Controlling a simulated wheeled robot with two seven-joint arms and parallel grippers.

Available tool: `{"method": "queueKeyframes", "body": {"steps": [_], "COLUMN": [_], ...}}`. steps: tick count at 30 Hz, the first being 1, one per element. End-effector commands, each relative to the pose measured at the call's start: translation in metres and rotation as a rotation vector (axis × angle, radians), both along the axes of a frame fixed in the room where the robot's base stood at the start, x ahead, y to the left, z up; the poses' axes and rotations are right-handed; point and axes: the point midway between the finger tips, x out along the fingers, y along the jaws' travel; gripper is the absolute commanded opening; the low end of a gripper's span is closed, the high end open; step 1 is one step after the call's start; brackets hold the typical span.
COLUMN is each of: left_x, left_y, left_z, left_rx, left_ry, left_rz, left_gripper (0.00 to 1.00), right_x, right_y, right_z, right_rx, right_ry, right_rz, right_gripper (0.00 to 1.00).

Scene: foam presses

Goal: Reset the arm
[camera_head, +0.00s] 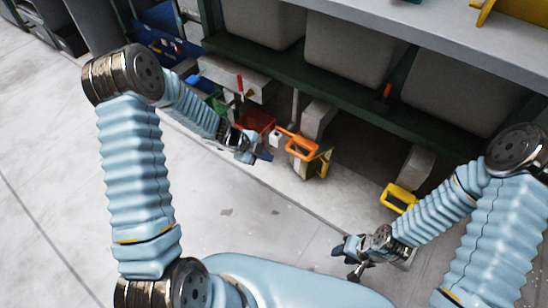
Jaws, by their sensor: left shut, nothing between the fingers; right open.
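My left arm comes in from the left, with its elbow high and its forearm sloping down to the right. My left gripper (246,152) is small in the picture, shut and empty, in front of the lower part of the bench. My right arm comes in from the right edge, bent at the elbow. My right gripper (350,258) is open and empty, above the bare floor at the lower right. No object is in either gripper.
A workbench (450,35) with grey bins (345,48) on a green frame runs across the upper right. Orange (302,146) and yellow (398,197) handled parts show under it, near my grippers. A blue box (165,40) stands upper left. The pale floor (50,140) is clear at left.

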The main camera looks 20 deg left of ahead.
Motion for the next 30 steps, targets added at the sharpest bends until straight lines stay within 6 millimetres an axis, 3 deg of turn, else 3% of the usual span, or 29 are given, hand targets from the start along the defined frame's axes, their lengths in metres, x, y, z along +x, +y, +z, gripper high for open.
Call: {"method": "queueKeyframes", "body": {"steps": [11, 17, 24, 30], "left_x": [-0.004, -0.025, -0.095, -0.17], "left_y": [0.003, -0.026, -0.061, -0.066], "left_z": [0.006, -0.01, -0.054, -0.083], "left_rx": [-0.008, -0.147, -0.322, -0.297], "left_ry": [0.008, 0.184, 0.649, 0.954], "left_rz": [0.009, 0.256, 0.909, 1.406], "left_gripper": [0.0, 0.0, 0.0, 0.0], "right_x": [0.0, 0.0, -0.001, -0.001], "right_y": [0.001, 0.001, 0.002, 0.003], "right_z": [0.002, 0.004, 0.006, 0.007], "right_rx": [0.002, 0.002, 0.003, 0.004], "right_ry": [0.0, 0.001, 0.001, 0.001], "right_rz": [0.002, 0.003, 0.004, 0.004], "right_gripper": [0.4, 0.4, 0.4, 0.4]}}
